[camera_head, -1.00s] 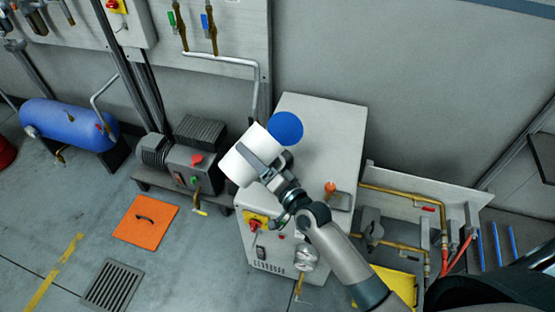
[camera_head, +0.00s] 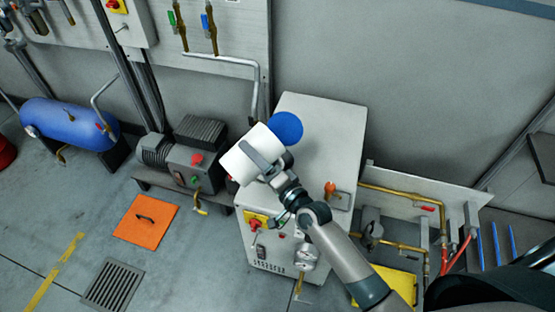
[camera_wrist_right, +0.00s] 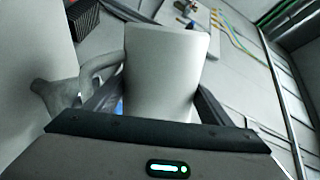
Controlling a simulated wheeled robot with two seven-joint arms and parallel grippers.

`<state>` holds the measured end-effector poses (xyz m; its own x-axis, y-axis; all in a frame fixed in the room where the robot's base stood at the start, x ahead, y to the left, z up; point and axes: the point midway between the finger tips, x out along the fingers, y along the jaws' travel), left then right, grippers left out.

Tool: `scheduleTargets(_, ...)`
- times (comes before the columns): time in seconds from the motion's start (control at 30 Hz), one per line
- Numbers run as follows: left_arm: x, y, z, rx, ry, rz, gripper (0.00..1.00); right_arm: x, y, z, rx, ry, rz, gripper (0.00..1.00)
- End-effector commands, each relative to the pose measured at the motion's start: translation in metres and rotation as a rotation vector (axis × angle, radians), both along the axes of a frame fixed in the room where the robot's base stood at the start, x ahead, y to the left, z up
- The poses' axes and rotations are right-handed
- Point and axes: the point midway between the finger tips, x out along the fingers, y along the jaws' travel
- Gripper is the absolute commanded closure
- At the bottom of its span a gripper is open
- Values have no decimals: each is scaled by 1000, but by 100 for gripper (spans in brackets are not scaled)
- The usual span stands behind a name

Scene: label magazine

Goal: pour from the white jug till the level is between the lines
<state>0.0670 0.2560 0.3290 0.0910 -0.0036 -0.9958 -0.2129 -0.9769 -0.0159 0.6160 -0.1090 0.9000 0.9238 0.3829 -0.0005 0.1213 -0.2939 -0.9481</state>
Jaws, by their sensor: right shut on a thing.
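The white jug (camera_head: 245,160) is in my right gripper (camera_head: 268,160), above the left edge of the pale cabinet in the head view. My gripper is shut on it. The jug is tilted, leaning to the left. In the right wrist view the jug (camera_wrist_right: 162,70) fills the middle, between the two dark fingers. A blue round thing (camera_head: 287,128) lies on the cabinet top just right of the jug. No level and no lines can be seen, and the jug's inside is hidden. My left gripper is not in view.
The pale cabinet (camera_head: 325,125) has a flat, mostly clear top and an orange-topped fitting (camera_head: 330,188) at its right. A grey pump (camera_head: 190,155) stands left of it. Brass pipes (camera_head: 400,200) run along the right. The wall is close behind.

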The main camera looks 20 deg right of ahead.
Motion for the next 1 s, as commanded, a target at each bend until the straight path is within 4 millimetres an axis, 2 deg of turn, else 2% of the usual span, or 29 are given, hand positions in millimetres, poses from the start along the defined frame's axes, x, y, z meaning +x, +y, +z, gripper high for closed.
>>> scheduleTargets(0.5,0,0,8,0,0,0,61,2,-3,7,66,24,-1,70)
scheduleTargets(1.0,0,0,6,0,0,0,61,2,-3,6,65,23,0,70)
